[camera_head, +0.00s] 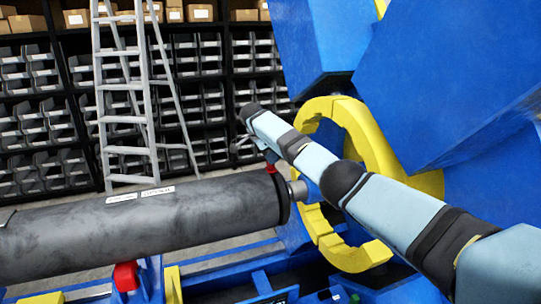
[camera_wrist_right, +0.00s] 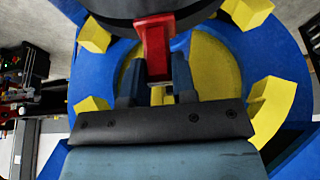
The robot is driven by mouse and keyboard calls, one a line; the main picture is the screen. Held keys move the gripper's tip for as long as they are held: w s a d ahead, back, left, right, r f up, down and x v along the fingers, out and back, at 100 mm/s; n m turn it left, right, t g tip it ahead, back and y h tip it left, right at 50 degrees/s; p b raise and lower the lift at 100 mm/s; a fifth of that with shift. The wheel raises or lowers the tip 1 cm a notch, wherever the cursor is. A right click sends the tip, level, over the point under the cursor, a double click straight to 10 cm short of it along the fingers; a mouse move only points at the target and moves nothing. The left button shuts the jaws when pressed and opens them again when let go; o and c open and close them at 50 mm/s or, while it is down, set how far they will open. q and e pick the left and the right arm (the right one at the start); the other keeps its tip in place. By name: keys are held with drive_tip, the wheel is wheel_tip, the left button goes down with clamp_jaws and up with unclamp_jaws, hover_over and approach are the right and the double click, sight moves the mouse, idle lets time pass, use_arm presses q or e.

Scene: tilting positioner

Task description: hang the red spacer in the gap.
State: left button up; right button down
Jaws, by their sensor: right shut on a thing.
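My right gripper (camera_head: 271,158) is shut on the red spacer (camera_head: 271,168), at the upper side of the dark cylinder's (camera_head: 150,217) right end. In the right wrist view the spacer (camera_wrist_right: 155,45) sits upright between the two fingers (camera_wrist_right: 157,85). Its upper end overlaps the cylinder's dark rim (camera_wrist_right: 110,8); I cannot tell whether they touch. A narrow gap with a grey shaft (camera_head: 298,190) lies between the cylinder's end and the blue positioner with its yellow ring (camera_head: 374,135). My left gripper is not in view.
Large blue positioner plates (camera_head: 440,75) stand close to my right arm. A red block (camera_head: 126,276) supports the cylinder from below. A ladder (camera_head: 124,100) and shelves of bins (camera_head: 205,55) stand behind. Yellow blocks (camera_wrist_right: 270,105) stick out around the blue face.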

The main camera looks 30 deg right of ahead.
drive_tip(key=c, duration=0.8)
unclamp_jaws()
drive_tip(key=shift+c, duration=0.2)
